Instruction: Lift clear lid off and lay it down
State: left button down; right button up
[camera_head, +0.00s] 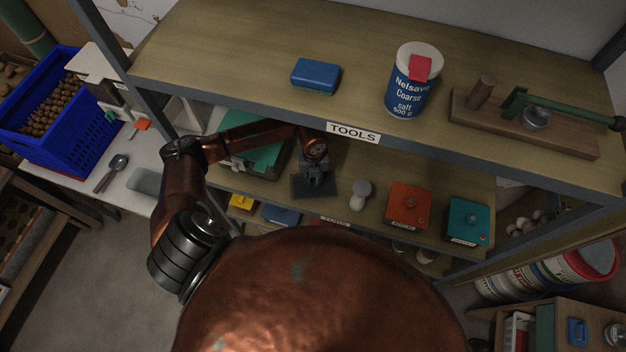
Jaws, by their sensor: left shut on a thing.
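My left arm comes in from the left and reaches under the top shelf. Its gripper (318,178) points down over a dark grey square thing (302,189) on the shelf below. The gripper is shut on what seems to be the clear lid, mostly hidden by the fingers. The lid's outline cannot be made out, nor whether it rests on the square thing or is raised. An orange box (400,211) and a teal box (462,227), each with a small knob on top, stand to the right. My right gripper is not in view.
The top shelf (220,50), labelled TOOLS, overhangs my gripper. It holds a blue box (315,76), a salt tub (399,96) and a wooden tool board (520,132). A pale knobbed object (359,198) stands close right of the gripper. A green box (250,130) stands left.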

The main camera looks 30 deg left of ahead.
pick_arm(q)
jog(key=shift+f+b, duration=0.65)
jog(key=shift+f, duration=0.3)
jog(key=c, duration=1.8)
grip_release()
jog(key=shift+r, duration=0.15)
notch_tip(320, 180, up, 12)
